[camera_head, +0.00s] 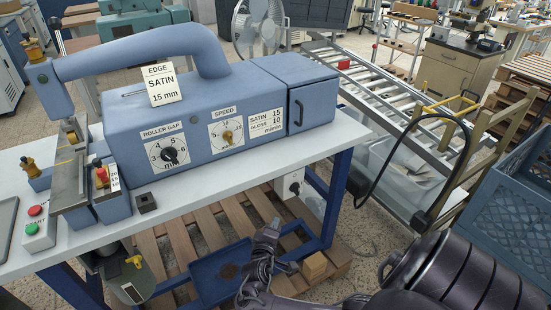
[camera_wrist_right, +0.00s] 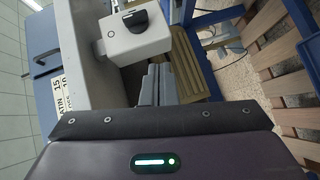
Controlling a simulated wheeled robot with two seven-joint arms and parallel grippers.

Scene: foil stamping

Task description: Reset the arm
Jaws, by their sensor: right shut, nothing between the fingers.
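My right gripper (camera_head: 268,235) is in front of the workbench, low and apart from the machine. In the right wrist view its fingers (camera_wrist_right: 158,84) are together with nothing between them. The blue foil stamping machine (camera_head: 200,110) stands on the white-topped bench (camera_head: 240,178). It has a roller gap dial (camera_head: 169,156), a speed dial (camera_head: 227,135) and an "EDGE SATIN 15 mm" card (camera_head: 162,86). My left gripper is not in view.
A white switch box (camera_head: 291,185) hangs under the bench edge; it also shows in the right wrist view (camera_wrist_right: 137,38). A wooden pallet (camera_head: 190,240) lies below. A roller conveyor (camera_head: 400,100) and a blue crate (camera_head: 505,215) stand to the right. A red-and-green button box (camera_head: 38,228) sits at the bench's left.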

